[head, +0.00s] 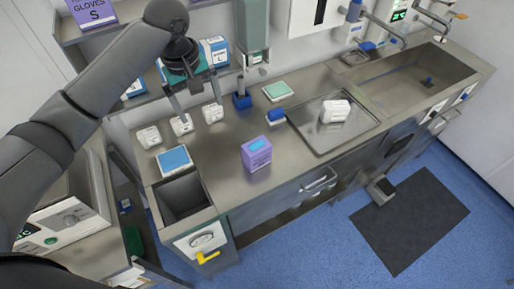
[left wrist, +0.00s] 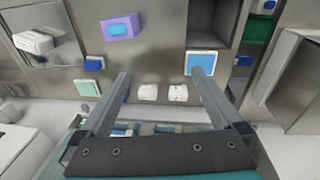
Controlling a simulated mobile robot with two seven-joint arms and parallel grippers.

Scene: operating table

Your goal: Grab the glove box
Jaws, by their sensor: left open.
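A purple glove box (head: 256,154) with a light blue top opening stands on the steel counter, near its front edge. It also shows in the left wrist view (left wrist: 121,27), above and left of the fingers. My left gripper (head: 202,112) is open and empty, over the back of the counter, to the left of and behind the box. Its two fingers (left wrist: 160,73) point toward the counter and do not touch the box. Another purple box marked GLOVES S (head: 92,10) is on the upper shelf at the top left. My right gripper is not in view.
Several small white packs (head: 182,125) lie under and beside my left gripper. A blue-topped item (head: 174,160) and an open bin (head: 183,197) are at the left end. A steel tray (head: 350,132) with a white pack is right of the box. Counter around the box is clear.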

